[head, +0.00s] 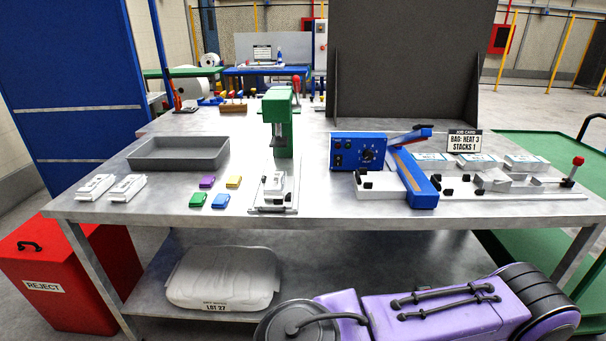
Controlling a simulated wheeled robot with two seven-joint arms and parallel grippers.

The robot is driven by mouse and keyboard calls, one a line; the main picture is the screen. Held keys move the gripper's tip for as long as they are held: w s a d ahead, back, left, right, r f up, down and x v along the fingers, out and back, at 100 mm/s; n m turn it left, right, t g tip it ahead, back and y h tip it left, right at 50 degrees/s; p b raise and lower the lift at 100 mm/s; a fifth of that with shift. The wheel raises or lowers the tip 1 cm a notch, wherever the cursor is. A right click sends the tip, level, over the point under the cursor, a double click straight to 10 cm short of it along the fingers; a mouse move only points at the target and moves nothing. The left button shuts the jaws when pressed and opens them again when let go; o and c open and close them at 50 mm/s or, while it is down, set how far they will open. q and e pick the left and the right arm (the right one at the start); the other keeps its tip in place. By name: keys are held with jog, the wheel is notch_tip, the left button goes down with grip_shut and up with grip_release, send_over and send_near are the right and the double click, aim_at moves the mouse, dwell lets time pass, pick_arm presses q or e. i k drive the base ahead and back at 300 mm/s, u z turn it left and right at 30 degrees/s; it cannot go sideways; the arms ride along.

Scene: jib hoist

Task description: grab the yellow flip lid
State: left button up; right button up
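The yellow flip lid (234,182) lies flat on the grey metal table (150,217), left of the green press. It is the back right one of a small cluster. A purple lid (207,182) is to its left, a blue lid (220,201) in front of it, and a green lid (197,200) at the front left. The yellow lid is in plain sight with nothing on it. Neither of my grippers shows in the head view, so nothing is seen touching the lid.
A grey tray (178,165) stands behind the lids; two white cases (111,187) lie to the left. The green press (278,125) stands close on the right, with a blue heat sealer (358,152) beyond. Bare tabletop lies in front of the lids.

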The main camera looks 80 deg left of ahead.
aim_at(234, 181)
jog(key=u, duration=0.4)
jog(key=k, duration=1)
jog(key=u, duration=0.7)
jog(key=i, duration=0.85)
jog(key=u, duration=1.15)
jog(key=i, duration=0.45)
jog(key=u, duration=0.55)
